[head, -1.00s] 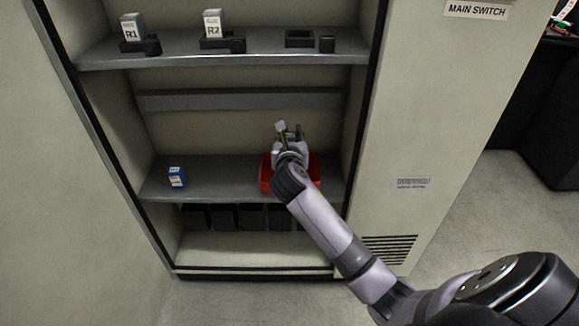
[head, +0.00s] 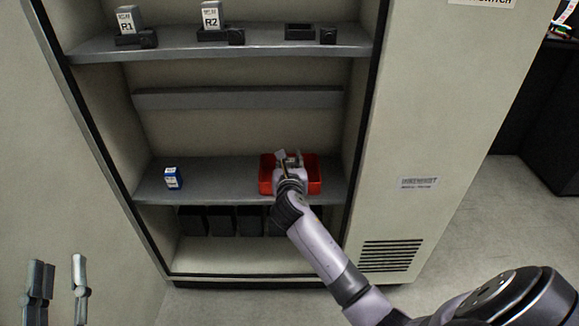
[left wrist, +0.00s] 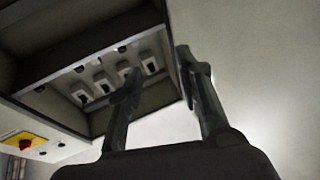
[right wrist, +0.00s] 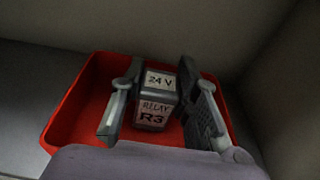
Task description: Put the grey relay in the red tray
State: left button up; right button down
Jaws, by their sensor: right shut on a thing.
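The grey relay (right wrist: 158,92), labelled "24 V" and "RELAY R3", is between the fingers of my right gripper (right wrist: 160,100), which is shut on it. In the head view my right gripper (head: 289,160) holds the relay (head: 281,156) over the red tray (head: 313,174), on the right of the lower shelf. The tray (right wrist: 78,100) surrounds the relay in the right wrist view; whether the relay touches its floor I cannot tell. My left gripper (head: 57,275) is open and empty at the lower left, away from the cabinet; its spread fingers (left wrist: 158,75) also show in the left wrist view.
On the upper shelf, relays R1 (head: 130,22) and R2 (head: 211,16) stand in black sockets, beside an empty black socket (head: 300,31). The lower shelf's middle is clear. The cabinet side wall is close right of the tray.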

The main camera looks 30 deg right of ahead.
jog(key=shift+f, duration=0.3)
pick_arm(q)
jog(key=shift+s+r+t, duration=0.35)
jog(key=shift+r+t, duration=0.15)
jog(key=shift+r, duration=0.3)
pick_arm(e)
jog(key=shift+f, duration=0.1)
jog(key=c, duration=1.2)
grip_release()
